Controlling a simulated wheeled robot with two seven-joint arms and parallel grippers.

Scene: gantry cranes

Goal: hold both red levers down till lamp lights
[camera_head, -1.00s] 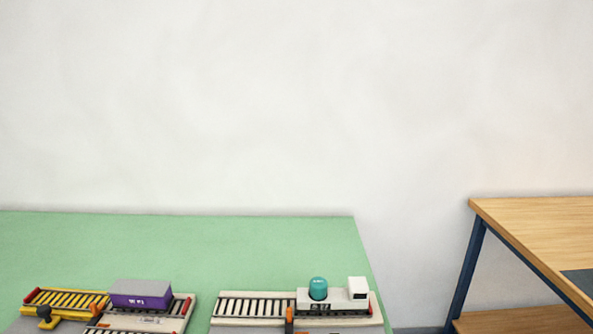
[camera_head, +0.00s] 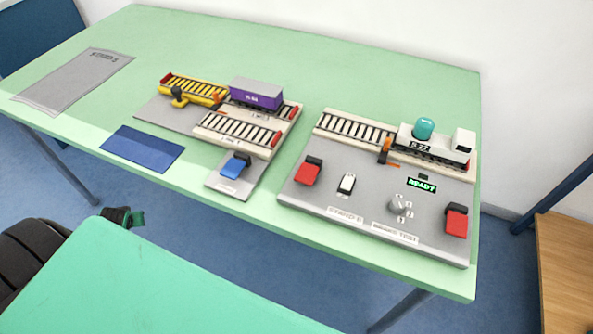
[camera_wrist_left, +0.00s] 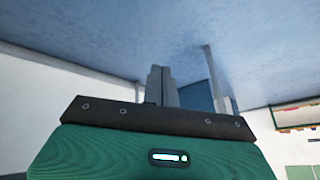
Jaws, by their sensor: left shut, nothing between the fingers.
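In the head view, one red lever (camera_head: 307,171) is at the left of the grey brake test panel (camera_head: 345,198), and the other red lever (camera_head: 456,219) is near its right end. Both look raised. A small display (camera_head: 422,185) on the panel shows READY in green; I cannot tell whether it is the lamp. My left gripper (camera_wrist_left: 161,86) shows in the left wrist view, its fingers shut and empty, pointing over blue floor, away from both levers. My right gripper is in neither view.
A white switch (camera_head: 347,184) and a grey knob (camera_head: 400,206) sit between the levers. A model locomotive (camera_head: 432,146) stands on track behind them. Left are a blue lever (camera_head: 235,167), a purple wagon (camera_head: 257,94) and a blue mat (camera_head: 142,149). A wooden table (camera_head: 565,250) stands at right.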

